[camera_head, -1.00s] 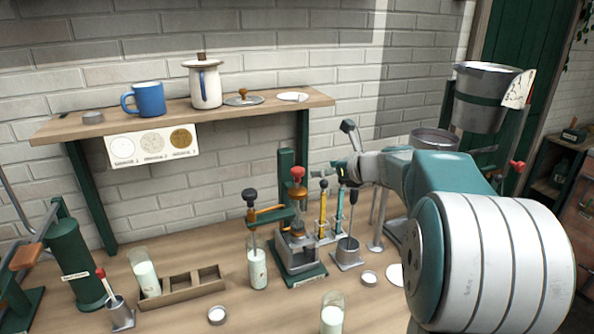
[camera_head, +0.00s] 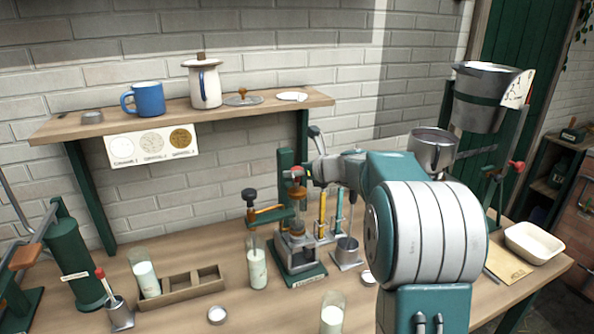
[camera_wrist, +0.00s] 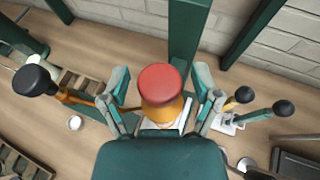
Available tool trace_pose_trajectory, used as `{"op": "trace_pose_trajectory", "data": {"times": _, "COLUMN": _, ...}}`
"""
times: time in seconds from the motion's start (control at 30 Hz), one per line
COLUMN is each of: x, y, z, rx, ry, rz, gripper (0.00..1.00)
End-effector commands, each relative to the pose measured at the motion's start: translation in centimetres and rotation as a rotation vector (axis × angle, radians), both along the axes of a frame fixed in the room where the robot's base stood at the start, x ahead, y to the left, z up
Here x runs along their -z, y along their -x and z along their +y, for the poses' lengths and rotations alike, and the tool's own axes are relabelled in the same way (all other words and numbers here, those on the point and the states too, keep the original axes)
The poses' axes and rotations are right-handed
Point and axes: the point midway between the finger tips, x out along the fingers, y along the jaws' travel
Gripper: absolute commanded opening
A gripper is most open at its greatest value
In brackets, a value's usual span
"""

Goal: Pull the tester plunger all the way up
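The tester (camera_head: 299,262) stands on the bench, a dark green stand with a metal body and a label on its base. Its plunger has a red knob (camera_wrist: 160,84) above an orange collar (camera_wrist: 164,114); the knob also shows in the head view (camera_head: 293,172), partly covered by my gripper. My gripper (camera_wrist: 162,88) is open, with one finger on each side of the red knob and orange collar. Small gaps show between the fingers and the knob, so it does not look gripped.
A black-knobbed lever (camera_head: 250,197) on an orange arm sits left of the plunger, above a milk bottle (camera_head: 257,268). Yellow and teal tools (camera_head: 322,215) stand close on the right. A wooden shelf (camera_head: 250,110) hangs behind. A metal bucket (camera_head: 483,98) is at the right.

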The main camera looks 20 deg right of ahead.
Motion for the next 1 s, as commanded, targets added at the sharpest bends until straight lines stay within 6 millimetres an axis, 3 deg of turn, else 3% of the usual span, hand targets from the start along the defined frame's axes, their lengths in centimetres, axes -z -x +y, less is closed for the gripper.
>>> {"op": "trace_pose_trajectory", "data": {"times": 0.03, "x": 0.0, "y": 0.0, "z": 0.0, "rx": 0.0, "ry": 0.0, "rz": 0.0, "gripper": 0.42}}
{"op": "trace_pose_trajectory", "data": {"times": 0.1, "x": 0.0, "y": 0.0, "z": 0.0, "rx": 0.0, "ry": 0.0, "rz": 0.0, "gripper": 0.1}}
{"op": "trace_pose_trajectory", "data": {"times": 0.13, "x": 0.0, "y": 0.0, "z": 0.0, "rx": 0.0, "ry": 0.0, "rz": 0.0, "gripper": 0.0}}
{"op": "trace_pose_trajectory", "data": {"times": 0.37, "x": -0.5, "y": 0.0, "z": 0.0, "rx": -0.001, "ry": 0.002, "rz": -0.002, "gripper": 0.0}}
{"op": "trace_pose_trajectory", "data": {"times": 0.7, "x": -6.6, "y": -0.1, "z": 0.0, "rx": 0.0, "ry": 0.002, "rz": -0.006, "gripper": 0.0}}
{"op": "trace_pose_trajectory", "data": {"times": 1.0, "x": -7.2, "y": -0.1, "z": 0.0, "rx": 0.001, "ry": 0.001, "rz": -0.006, "gripper": 0.0}}
